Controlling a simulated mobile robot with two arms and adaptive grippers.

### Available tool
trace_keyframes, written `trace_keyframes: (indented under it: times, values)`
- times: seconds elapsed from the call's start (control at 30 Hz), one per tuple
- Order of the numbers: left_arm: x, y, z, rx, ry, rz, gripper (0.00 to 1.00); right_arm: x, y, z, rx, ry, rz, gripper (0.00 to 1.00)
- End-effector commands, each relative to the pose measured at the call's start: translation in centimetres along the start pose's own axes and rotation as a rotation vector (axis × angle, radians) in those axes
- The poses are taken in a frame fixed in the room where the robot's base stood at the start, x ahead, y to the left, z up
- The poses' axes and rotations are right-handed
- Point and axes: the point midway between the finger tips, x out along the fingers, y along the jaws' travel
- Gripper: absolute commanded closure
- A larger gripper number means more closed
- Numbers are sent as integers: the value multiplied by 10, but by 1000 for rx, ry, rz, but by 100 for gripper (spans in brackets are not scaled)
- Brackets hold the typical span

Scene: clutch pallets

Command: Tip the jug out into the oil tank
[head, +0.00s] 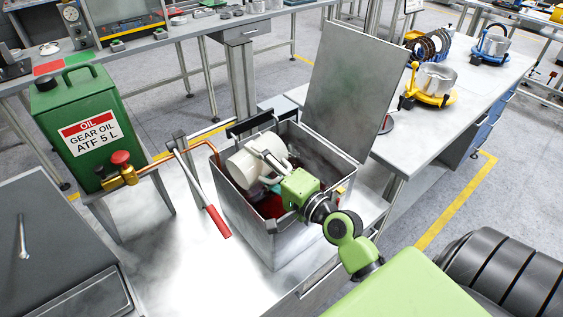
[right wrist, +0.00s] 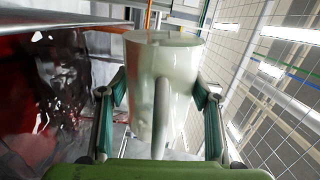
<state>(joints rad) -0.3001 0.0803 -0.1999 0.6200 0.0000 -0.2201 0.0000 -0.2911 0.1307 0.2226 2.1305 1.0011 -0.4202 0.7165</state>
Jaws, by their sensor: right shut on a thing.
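The cream-white jug (head: 246,165) lies tilted well over on its side above the open metal oil tank (head: 262,232). Dark red oil (head: 270,206) shows inside the tank, and red also shows at the left of the right wrist view (right wrist: 35,95). My right gripper (head: 272,168) is shut on the jug, its fingers on both sides of the handle (right wrist: 161,115). The jug fills the middle of the right wrist view (right wrist: 180,85). Whether anything is flowing from it, I cannot tell. My left gripper is not in view.
The tank's lid (head: 345,88) stands open behind it. A green gear oil can (head: 75,125) with a brass tap and a red-handled lever (head: 217,221) stand left of the tank. A bench with a pot (head: 436,78) is at right.

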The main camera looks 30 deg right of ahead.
Motion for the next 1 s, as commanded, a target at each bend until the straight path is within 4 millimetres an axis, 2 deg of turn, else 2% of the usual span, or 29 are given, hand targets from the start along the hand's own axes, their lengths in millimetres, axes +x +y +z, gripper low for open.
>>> trace_keyframes:
  times: [1.0]
  values:
    - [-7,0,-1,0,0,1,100,0,-1,-4,100,0,-2,71]
